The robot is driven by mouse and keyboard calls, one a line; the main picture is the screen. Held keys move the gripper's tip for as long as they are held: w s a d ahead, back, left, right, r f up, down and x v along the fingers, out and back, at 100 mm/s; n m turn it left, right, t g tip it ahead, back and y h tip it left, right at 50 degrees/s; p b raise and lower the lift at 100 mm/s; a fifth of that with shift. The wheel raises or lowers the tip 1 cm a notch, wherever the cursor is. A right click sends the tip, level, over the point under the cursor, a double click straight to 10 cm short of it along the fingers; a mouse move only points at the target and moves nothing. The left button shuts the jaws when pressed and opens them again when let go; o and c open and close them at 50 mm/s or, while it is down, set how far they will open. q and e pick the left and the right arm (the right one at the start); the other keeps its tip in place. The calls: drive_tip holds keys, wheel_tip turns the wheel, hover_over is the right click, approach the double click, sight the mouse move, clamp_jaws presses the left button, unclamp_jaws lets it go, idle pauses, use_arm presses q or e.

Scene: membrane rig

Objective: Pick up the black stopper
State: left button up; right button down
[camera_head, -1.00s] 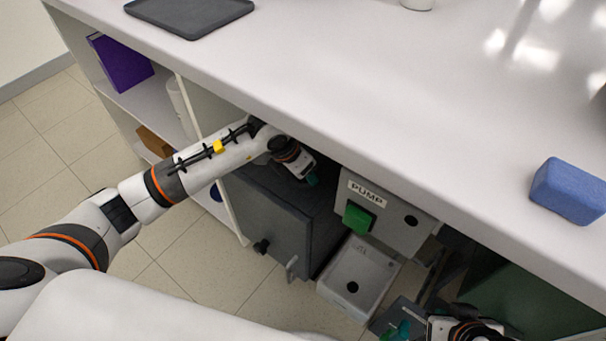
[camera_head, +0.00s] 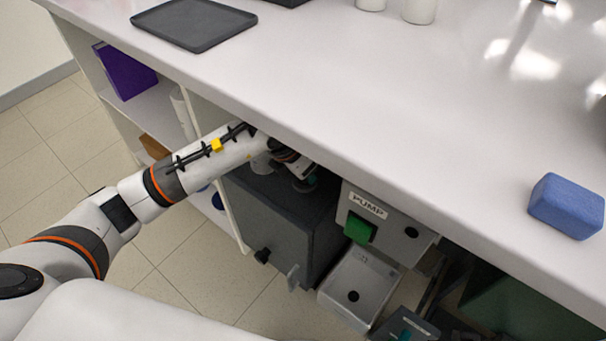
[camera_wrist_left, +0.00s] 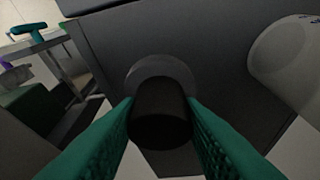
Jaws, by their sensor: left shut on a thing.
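The black stopper (camera_wrist_left: 160,115) is a short dark cylinder in the left wrist view. It stands out from a round grey collar on a dark grey surface. My left gripper (camera_wrist_left: 160,130) has its two teal fingers on either side of the stopper, shut on it. In the head view my left gripper (camera_head: 304,184) is under the bench edge, over the dark grey box (camera_head: 280,215). The stopper between its fingers is hidden there. My right gripper is not in view.
A pump unit (camera_head: 385,225) with a green button stands right of the box, above a pale basin (camera_head: 358,285) with a dark hole. The bench top (camera_head: 400,110) overhangs them. In the left wrist view a pale rounded object (camera_wrist_left: 285,60) is close at right.

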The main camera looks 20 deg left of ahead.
use_arm(q)
drive_tip(key=s+a, duration=0.4)
drive_tip(key=s, duration=0.3)
drive_tip(key=s+a, duration=0.5)
drive_tip(key=s, duration=0.3)
drive_tip(key=shift+s+a+r, duration=0.15)
drive_tip(key=shift+s+r, duration=0.05)
